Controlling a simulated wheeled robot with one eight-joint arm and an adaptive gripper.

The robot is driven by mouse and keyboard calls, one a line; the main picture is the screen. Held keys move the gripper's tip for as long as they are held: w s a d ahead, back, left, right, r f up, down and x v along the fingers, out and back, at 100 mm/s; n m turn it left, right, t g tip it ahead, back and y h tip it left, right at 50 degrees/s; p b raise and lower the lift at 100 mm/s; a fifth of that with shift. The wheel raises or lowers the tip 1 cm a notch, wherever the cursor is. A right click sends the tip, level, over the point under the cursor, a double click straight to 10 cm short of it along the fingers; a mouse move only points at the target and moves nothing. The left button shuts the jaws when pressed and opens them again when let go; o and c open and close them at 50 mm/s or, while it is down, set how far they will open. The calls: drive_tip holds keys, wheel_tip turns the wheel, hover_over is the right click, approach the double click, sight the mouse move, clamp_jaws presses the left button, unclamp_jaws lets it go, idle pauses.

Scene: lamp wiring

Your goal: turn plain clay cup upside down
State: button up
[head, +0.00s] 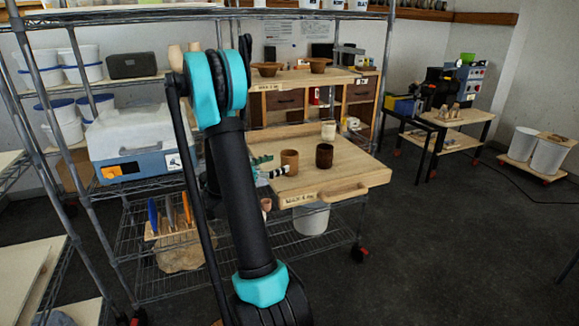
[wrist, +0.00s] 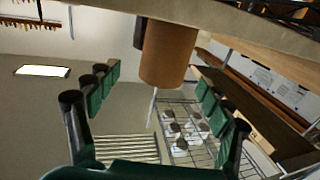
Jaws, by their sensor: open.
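The plain clay cup (head: 289,162) is orange-brown and stands on the pull-out wooden board (head: 350,178). My gripper (head: 272,167) is just left of it, low over the board, with its fingers pointing right toward the cup. In the wrist view, which looks turned over, the clay cup (wrist: 168,58) hangs from the board's side at the top, in front of the open green fingers (wrist: 160,80). The fingers are wide apart and I see no contact with the cup. My arm hides part of the board's left side.
A dark brown cup (head: 324,156) stands just right of the clay cup, and a pale cup (head: 328,130) stands behind. Bowls (head: 317,66) sit on the shelf above drawers at the back. The board's right front is clear.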

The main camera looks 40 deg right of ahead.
sight(284, 160)
drive_tip(key=shift+w+d, duration=0.15)
drive_tip(key=shift+d, duration=1.5)
drive_tip(key=shift+w+d, duration=0.15)
drive_tip(key=shift+d, duration=1.5)
drive_tip(key=shift+c, duration=0.5)
drive_tip(key=c, duration=1.4)
